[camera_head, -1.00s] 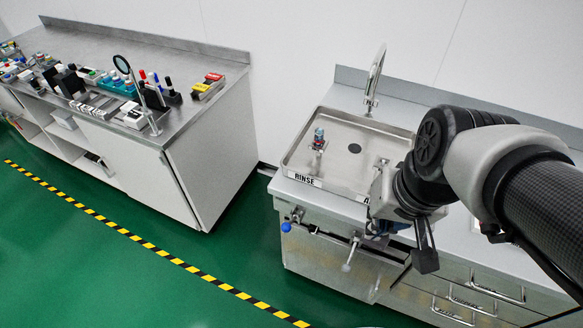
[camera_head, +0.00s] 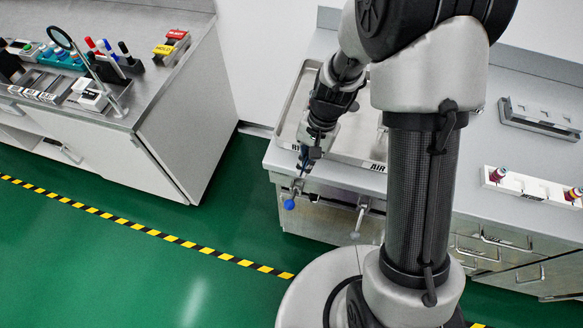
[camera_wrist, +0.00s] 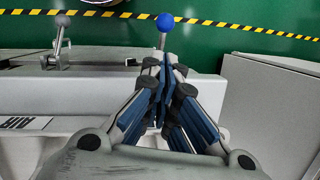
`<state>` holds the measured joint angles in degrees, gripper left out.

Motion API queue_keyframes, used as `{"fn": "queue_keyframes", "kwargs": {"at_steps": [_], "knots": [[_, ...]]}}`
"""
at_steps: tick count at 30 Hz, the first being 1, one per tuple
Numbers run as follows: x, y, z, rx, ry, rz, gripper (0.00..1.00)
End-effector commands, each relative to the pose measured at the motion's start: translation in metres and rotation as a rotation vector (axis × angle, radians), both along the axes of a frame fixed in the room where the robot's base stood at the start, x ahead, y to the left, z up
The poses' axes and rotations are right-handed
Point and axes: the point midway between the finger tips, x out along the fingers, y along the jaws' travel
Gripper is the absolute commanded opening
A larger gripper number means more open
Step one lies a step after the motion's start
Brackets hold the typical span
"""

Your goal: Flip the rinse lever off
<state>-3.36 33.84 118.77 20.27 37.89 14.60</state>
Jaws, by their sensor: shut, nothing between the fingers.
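The rinse lever, a short metal stem with a blue ball (camera_head: 289,204), sticks out from the front of the sink counter below the RINSE label, which my arm partly covers. The blue ball (camera_wrist: 165,20) also shows at the top middle of the wrist view, just beyond my fingertips. My gripper (camera_head: 303,166) is shut and empty, pointing down at the counter's front edge just above the lever. In the wrist view its blue-padded fingers (camera_wrist: 164,72) come together in line with the lever's stem. Whether they touch it I cannot tell.
A second lever with a grey knob (camera_head: 355,236) hangs to the right, near the AIR label (camera_head: 374,166). A side bench (camera_head: 160,110) with small items stands left across a floor gap.

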Motion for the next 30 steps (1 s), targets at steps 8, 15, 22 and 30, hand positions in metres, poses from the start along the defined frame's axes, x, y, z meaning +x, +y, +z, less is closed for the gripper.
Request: {"fn": "queue_keyframes", "kwargs": {"at_steps": [8,15,22,30], "knots": [[0.000,0.001,-0.005,0.000,0.007,-0.006,0.00],[-0.002,0.002,-0.012,0.001,0.008,-0.005,0.00],[-0.009,0.009,-0.050,-0.001,0.011,-0.004,0.00],[-0.016,0.018,-0.091,-0.001,0.009,-0.003,0.00]]}}
